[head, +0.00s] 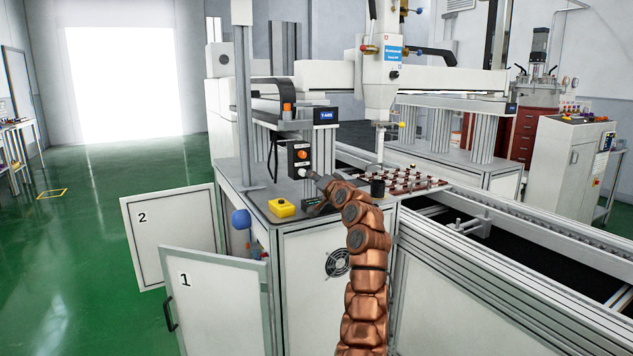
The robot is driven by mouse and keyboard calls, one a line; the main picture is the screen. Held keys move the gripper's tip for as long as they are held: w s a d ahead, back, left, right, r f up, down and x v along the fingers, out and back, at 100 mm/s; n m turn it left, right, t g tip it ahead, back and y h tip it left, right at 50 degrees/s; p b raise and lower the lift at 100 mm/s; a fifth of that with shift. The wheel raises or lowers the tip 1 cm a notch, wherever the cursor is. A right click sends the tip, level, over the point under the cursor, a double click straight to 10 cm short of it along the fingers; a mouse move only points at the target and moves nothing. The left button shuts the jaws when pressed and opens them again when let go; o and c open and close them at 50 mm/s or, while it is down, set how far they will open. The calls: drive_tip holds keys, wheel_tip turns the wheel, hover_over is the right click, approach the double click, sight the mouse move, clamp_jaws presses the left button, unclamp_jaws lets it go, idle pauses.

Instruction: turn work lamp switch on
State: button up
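My gripper (312,177) is at the lower right of this box, at the end of my copper-coloured arm. Its fingers are small and dark against the box. I cannot tell whether they touch it or whether they are open. No lit lamp can be made out.
A yellow box (282,207) sits on the bench's front left corner. Cabinet doors marked 1 (215,300) and 2 (165,235) stand open.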

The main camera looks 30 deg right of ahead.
drive_tip(key=shift+s+a, duration=0.15)
drive_tip(key=shift+s, duration=0.25)
drive_tip(key=shift+r, duration=0.1)
idle(0.4)
